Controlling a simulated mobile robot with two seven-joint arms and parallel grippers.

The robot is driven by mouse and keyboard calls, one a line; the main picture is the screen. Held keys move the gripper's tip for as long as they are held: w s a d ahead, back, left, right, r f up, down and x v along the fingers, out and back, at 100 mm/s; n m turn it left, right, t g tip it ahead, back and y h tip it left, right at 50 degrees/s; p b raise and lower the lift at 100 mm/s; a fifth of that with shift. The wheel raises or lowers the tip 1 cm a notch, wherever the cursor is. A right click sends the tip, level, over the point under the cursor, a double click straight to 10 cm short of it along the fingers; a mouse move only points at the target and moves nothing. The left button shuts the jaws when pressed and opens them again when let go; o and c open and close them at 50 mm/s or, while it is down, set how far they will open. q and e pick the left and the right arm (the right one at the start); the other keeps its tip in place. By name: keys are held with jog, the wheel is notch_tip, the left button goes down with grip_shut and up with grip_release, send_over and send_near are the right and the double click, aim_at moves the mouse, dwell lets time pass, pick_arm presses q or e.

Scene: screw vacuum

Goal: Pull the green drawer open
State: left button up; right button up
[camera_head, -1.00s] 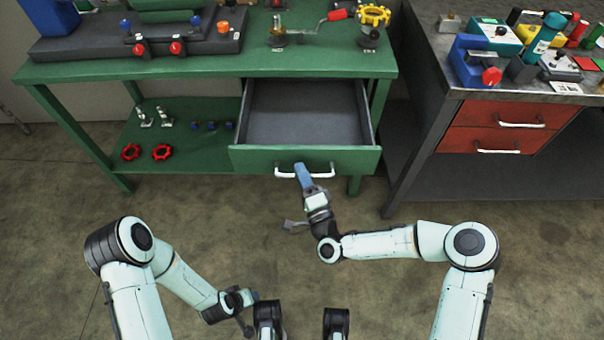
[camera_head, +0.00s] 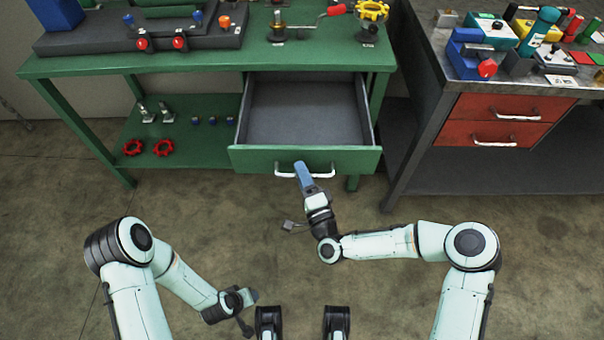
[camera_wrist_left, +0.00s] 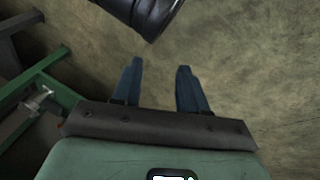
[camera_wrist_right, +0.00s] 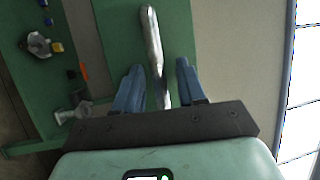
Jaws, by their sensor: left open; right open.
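The green drawer (camera_head: 305,159) stands pulled far out of the green workbench (camera_head: 215,62), and its grey inside is empty. A white bar handle (camera_head: 320,173) is on its front. In the right wrist view the metal handle (camera_wrist_right: 153,45) runs between the two blue fingers (camera_wrist_right: 157,75), which stand apart. Touch between fingers and handle cannot be told. My left gripper (camera_head: 252,297) hangs low over the floor, away from the drawer; its fingers (camera_wrist_left: 160,68) are apart and empty.
A grey metal bench with red drawers (camera_head: 497,133) stands at the right, with several tools on top. Red handwheels (camera_head: 163,147) and small fittings lie on the green workbench's lower shelf. The floor (camera_head: 200,215) between me and the benches is clear.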

pick_arm(q)
jog(key=shift+s+d+r+g+p, duration=0.15)
jog(key=shift+s+d+r+p, duration=0.2)
jog(key=shift+s, duration=0.25)
jog(key=shift+s+d+r+g+p, duration=0.15)
jog(key=shift+s+d+r+p, duration=0.1)
jog(key=shift+s+r+p, duration=0.25)
pick_arm(e)
jog(key=v, duration=1.3)
jog(key=shift+s, duration=0.2)
pick_arm(q)
jog(key=shift+f, duration=0.1)
pick_arm(e)
jog(key=shift+f, duration=0.1)
